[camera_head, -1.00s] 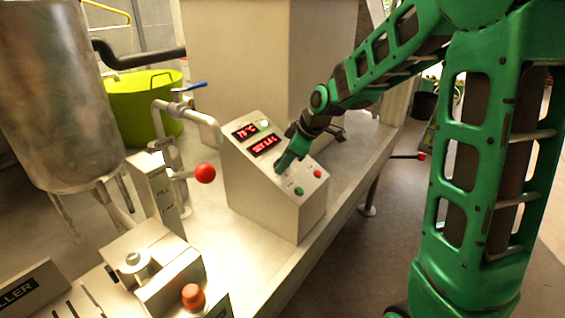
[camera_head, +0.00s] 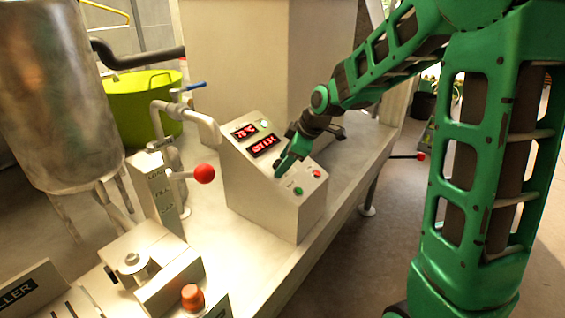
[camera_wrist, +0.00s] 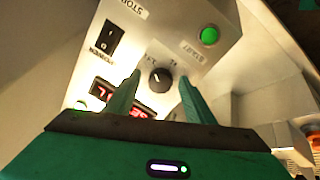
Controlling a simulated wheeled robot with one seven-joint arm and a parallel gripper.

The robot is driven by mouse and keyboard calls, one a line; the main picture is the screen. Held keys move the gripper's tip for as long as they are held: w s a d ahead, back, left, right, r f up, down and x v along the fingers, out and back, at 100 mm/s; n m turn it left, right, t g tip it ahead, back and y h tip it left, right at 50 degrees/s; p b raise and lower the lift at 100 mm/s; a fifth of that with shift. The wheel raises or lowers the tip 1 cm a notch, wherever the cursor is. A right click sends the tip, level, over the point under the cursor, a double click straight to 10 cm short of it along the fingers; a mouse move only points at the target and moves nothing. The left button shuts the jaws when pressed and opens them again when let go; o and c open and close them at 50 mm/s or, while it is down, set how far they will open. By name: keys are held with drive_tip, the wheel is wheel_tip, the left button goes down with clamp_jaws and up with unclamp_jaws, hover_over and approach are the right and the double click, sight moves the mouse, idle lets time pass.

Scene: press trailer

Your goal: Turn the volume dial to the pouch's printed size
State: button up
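The control box (camera_head: 262,205) stands on the steel table with a sloped panel. Its black volume dial (camera_wrist: 160,78) has a white pointer line and shows between my fingers in the wrist view. My gripper (camera_wrist: 160,76) is open, with one finger on each side of the dial and a visible gap to it. In the head view my gripper (camera_head: 281,168) is over the panel and mostly hides the dial. The upper red display (camera_head: 245,131) seems to read 75°C; the lower display (camera_head: 263,146) is too blurred to read surely. I cannot make out a pouch.
A green button (camera_wrist: 209,36) and a black power switch (camera_wrist: 112,38) flank the dial. A red button (camera_head: 317,173) sits on the panel. A red-knobbed lever (camera_head: 204,173) stands left of the box. A filler unit (camera_head: 150,270) is at front left.

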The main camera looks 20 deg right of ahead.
drive_tip(key=v, duration=1)
drive_tip(key=shift+r, duration=0.35)
drive_tip(key=shift+s, duration=0.1)
drive_tip(key=s+d+f+m+g+h, duration=0.1)
drive_tip(key=s+d+m, duration=0.3)
drive_tip(key=s, duration=0.7)
drive_tip(key=s+d+f+m+g+h, duration=0.1)
drive_tip(key=s+d+f+m+g, duration=0.2)
drive_tip(key=s+m, duration=0.5)
drive_tip(key=s+d+f+m+g+h, duration=0.1)
drive_tip(key=s+d+f+m, duration=0.3)
drive_tip(key=s, duration=1)
drive_tip(key=shift+d+m+g, duration=0.3)
drive_tip(key=shift+m+g, duration=0.1)
drive_tip(key=shift+m, duration=0.8)
drive_tip(key=shift+s, duration=0.1)
drive_tip(key=c, duration=0.4)
drive_tip(key=shift+a, duration=0.1)
drive_tip(key=shift+c, duration=0.3)
